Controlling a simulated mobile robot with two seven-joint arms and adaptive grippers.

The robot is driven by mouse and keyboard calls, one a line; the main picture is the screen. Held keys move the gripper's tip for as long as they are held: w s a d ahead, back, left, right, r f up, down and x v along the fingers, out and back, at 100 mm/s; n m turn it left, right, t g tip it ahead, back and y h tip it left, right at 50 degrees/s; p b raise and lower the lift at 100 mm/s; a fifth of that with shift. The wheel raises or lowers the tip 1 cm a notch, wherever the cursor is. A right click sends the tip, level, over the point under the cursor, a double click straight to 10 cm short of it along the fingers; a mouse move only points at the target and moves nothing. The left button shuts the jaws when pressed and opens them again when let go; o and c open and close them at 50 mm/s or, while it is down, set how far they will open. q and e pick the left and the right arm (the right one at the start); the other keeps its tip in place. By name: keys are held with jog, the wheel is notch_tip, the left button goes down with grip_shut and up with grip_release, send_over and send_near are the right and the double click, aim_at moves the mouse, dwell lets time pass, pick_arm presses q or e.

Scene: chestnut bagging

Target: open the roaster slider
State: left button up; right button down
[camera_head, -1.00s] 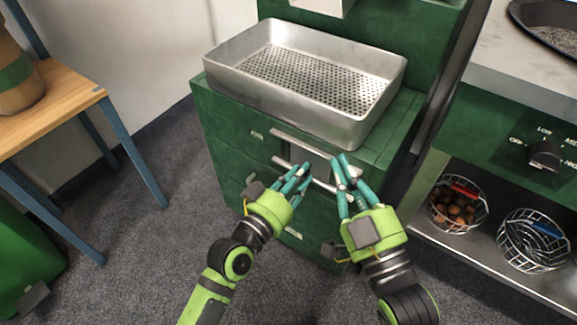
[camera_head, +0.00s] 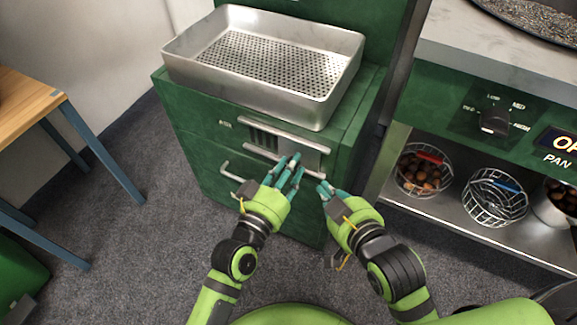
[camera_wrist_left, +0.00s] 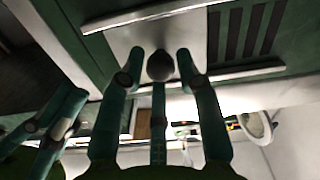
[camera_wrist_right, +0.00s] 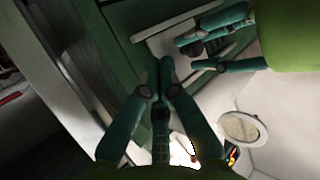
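The roaster (camera_head: 190,125) is a green cabinet. Its slider is a grey metal plate (camera_head: 304,154) between two silver rails. Dark slots (camera_head: 264,138) show left of the plate. My left gripper (camera_head: 290,167) is at the plate's lower part. In the left wrist view its fingers surround a dark round knob (camera_wrist_left: 160,66) on the plate, one finger on each side and one below; whether they grip it is unclear. In the head view the knob is hidden. My right gripper (camera_head: 327,190) is empty below and right of the plate, its fingertips nearly together (camera_wrist_right: 157,75).
A perforated metal tray (camera_head: 345,62) sits on the roaster. A handle (camera_head: 232,173) is low on its front. On the right, a counter shelf (camera_head: 440,206) holds wire baskets. A wooden table (camera_head: 30,105) stands at left. Grey floor lies between.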

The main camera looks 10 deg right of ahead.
dwell(0.3)
pick_arm(q)
jog(key=v, duration=1.2)
